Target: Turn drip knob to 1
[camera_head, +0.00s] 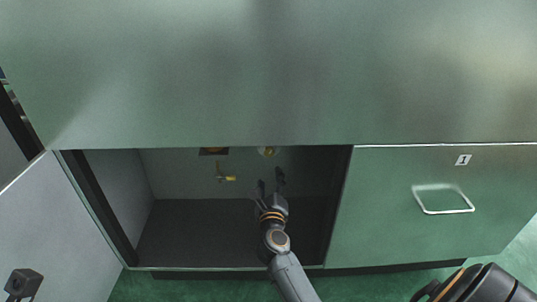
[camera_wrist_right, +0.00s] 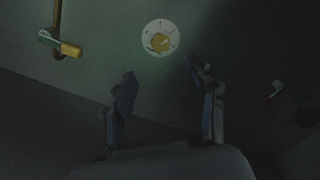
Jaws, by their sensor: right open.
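The drip knob (camera_wrist_right: 160,43) is yellow, on a white round dial with small marks, on the cabinet's back wall. Its setting is too small to read. In the head view the knob (camera_head: 268,151) shows just under the cabinet's upper edge. My right gripper (camera_head: 271,182) is inside the cabinet, open and empty, below the knob. In the right wrist view the fingers (camera_wrist_right: 162,78) stand apart, with the dial ahead between and beyond their tips.
A valve with a yellow handle (camera_head: 226,178) is on the back wall, left of the knob. The cabinet opening is bounded by a side wall and a dark floor (camera_head: 195,235). A closed drawer (camera_head: 400,225) labelled 1 is at right; an open door (camera_head: 60,235) is at left.

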